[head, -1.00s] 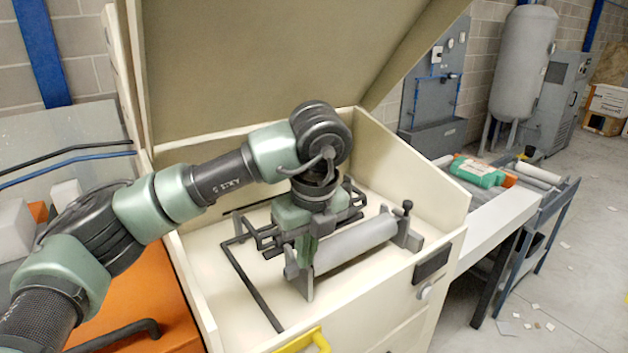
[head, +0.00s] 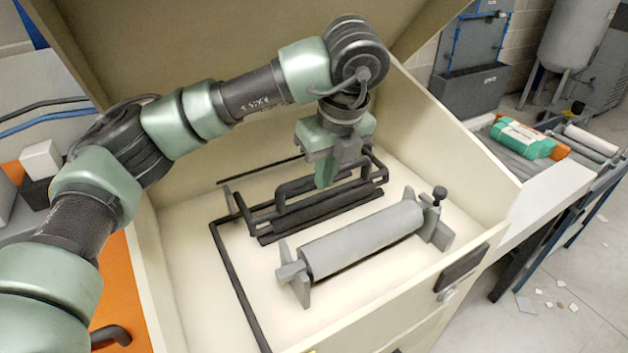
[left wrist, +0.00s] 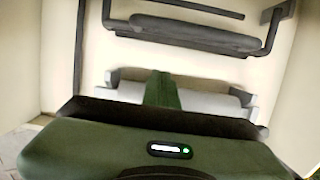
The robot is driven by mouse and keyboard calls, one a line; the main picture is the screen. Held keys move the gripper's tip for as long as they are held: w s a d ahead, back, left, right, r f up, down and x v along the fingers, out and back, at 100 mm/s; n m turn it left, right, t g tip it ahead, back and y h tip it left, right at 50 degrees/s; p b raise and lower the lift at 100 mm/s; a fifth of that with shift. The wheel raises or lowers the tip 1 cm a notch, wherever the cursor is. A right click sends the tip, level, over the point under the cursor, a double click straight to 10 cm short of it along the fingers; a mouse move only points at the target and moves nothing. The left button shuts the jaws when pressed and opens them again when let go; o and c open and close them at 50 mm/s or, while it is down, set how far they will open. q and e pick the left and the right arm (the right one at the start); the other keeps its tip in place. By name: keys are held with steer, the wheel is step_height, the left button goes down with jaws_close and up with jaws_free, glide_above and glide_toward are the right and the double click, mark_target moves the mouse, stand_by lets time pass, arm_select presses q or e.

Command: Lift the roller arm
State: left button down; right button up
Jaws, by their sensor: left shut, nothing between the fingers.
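A pale grey roller (head: 362,240) lies between two grey end brackets on the floor of the open cream box. Behind it is a dark tubular arm with a raised handle and a black bar (head: 325,208); the bar also shows in the left wrist view (left wrist: 195,36). My left gripper (head: 327,183) points down above this dark arm, shut and empty. It hides part of the arm; whether it touches the handle is hard to tell. In the left wrist view its green fingers (left wrist: 158,90) cover part of the grey roller (left wrist: 205,101). My right gripper is out of view.
The box's raised lid (head: 230,40) stands behind my left arm, and its side wall (head: 450,150) is on the right. A bench with a green-and-white package (head: 522,138) stands outside to the right. The box floor in front of the roller is clear.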

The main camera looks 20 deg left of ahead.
arm_select(q)
steer(key=w+a+f+p, duration=0.4)
steer(key=f+p, duration=0.1)
steer(key=f, duration=0.2)
steer(key=shift+p, duration=0.35)
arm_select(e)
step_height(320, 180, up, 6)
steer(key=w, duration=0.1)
arm_select(q)
steer(key=shift+w, duration=0.2)
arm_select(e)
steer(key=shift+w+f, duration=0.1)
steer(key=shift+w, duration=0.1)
